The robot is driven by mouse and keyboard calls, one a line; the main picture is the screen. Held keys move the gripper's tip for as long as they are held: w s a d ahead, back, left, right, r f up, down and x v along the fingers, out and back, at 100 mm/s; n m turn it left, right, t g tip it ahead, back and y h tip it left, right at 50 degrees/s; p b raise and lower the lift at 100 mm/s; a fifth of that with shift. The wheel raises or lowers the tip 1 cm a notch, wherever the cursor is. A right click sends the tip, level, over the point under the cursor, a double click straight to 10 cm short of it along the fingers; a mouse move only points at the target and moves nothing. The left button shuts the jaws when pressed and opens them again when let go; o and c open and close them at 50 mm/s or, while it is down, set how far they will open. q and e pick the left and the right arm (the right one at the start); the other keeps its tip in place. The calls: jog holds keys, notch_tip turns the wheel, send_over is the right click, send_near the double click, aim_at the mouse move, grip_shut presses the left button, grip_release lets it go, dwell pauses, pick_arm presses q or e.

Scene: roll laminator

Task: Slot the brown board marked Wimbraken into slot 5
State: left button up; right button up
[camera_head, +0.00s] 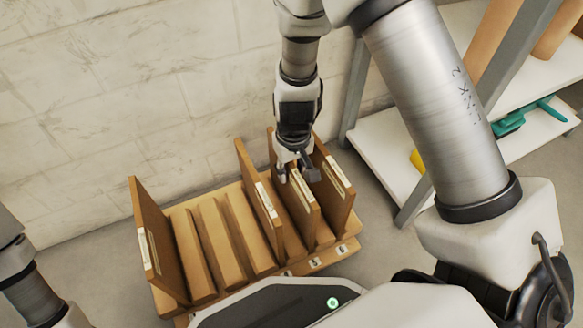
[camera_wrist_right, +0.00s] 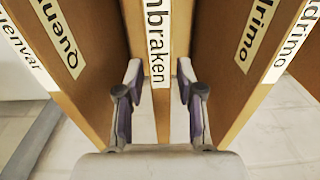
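The brown board marked Wimbraken (camera_head: 311,231) stands upright in the wooden rack (camera_head: 165,301), in line with the label 5 (camera_head: 314,262). In the right wrist view its label (camera_wrist_right: 157,50) reads "mbraken", with the start cut off. My right gripper (camera_head: 297,174) is at the board's top. In the wrist view its fingers (camera_wrist_right: 160,80) straddle the board, with a narrow gap showing beside it, so they look open. The board's lower edge is partly hidden. My left arm enters at the lower left, and its fingertips are out of view.
A board marked "drimo" (camera_head: 340,190) stands close on the right, by label 6 (camera_head: 342,249). A board marked "Quenvar" (camera_head: 262,205) stands to the left. Another board (camera_head: 150,235) stands at the rack's left end, with empty slots between. A white shelf (camera_head: 385,160) stands at right.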

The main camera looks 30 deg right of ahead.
jog(key=r, duration=1.2)
jog(key=shift+s+d, duration=0.1)
jog(key=shift+s, duration=0.1)
jog(key=shift+s, duration=0.1)
